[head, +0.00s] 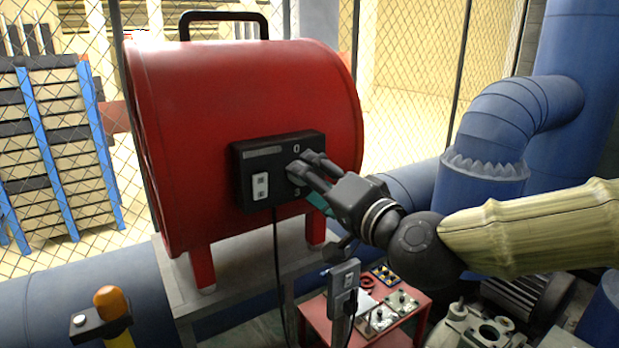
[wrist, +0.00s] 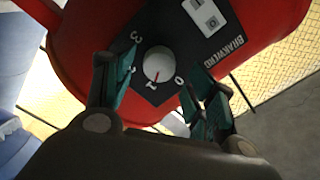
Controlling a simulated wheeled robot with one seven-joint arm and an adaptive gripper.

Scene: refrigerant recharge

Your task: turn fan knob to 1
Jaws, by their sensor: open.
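The fan is a big red drum (head: 190,110) with a black control panel (head: 268,150) on its side. In the wrist view the round white knob (wrist: 157,62) sits on the panel, with the numbers 3, 1 and 0 readable around it. My gripper (wrist: 162,78) is open, with one teal-padded finger on each side of the knob. I cannot tell whether either finger touches it.
A white switch (head: 260,186) is on the panel's left part. A black cable (head: 277,255) hangs below it. A red table (head: 318,313) with small parts stands below my arm. Blue pipes (head: 520,115) are at the right, and a wire fence (head: 410,80) is behind.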

